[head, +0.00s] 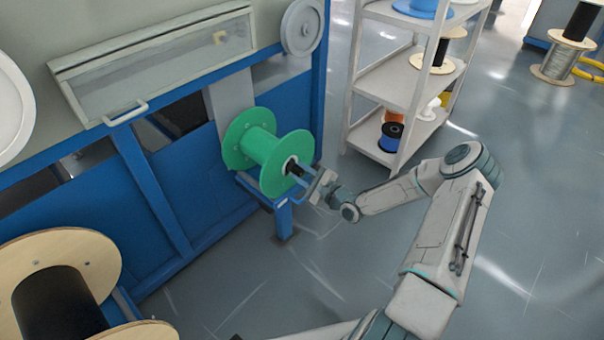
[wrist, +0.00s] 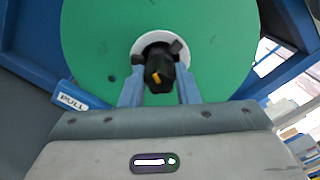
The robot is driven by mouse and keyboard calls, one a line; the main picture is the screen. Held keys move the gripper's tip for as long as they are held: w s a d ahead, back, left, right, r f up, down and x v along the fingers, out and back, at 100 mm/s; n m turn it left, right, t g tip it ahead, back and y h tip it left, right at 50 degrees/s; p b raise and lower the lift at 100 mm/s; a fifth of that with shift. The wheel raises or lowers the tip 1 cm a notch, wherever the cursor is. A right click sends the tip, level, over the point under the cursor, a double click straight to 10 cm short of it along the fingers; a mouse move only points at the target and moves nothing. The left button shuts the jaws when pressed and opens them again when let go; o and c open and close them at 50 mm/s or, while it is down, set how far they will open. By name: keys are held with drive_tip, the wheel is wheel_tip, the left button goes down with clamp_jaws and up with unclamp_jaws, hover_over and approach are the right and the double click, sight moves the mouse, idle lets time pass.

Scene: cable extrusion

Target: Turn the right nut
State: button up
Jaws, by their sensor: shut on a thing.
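The right nut (wrist: 158,72) is a dark knob with a yellow mark at the centre of the green spool's outer face. It also shows in the head view as a small dark piece (head: 293,169) at the spool's hub. The green spool (head: 259,146) is mounted on the blue machine, its white hub ring (wrist: 140,42) around the nut. My gripper (wrist: 158,92) reaches in from below in the wrist view, with one blue-grey finger on each side of the nut, shut on it. In the head view my gripper (head: 302,176) meets the hub from the right.
The blue machine (head: 170,190) runs along the left, with a blue bracket and post (head: 283,215) under the spool. A PULL label (wrist: 71,102) is beside the spool. A grey shelf (head: 385,75) stands behind my arm. A wooden spool (head: 95,240) is at lower left. The floor (head: 350,260) is clear.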

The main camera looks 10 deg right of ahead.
drive_tip(key=shift+f+m, duration=0.1)
drive_tip(key=shift+m, duration=0.3)
drive_tip(key=o, duration=1)
drive_tip(key=shift+c, duration=0.2)
drive_tip(key=shift+d, duration=0.1)
drive_tip(key=p+v, duration=0.2)
drive_tip(key=v, duration=1.1)
drive_tip(key=shift+s+d+p, duration=0.2)
drive_tip(key=shift+s+p, duration=0.1)
drive_tip(key=shift+s, duration=0.1)
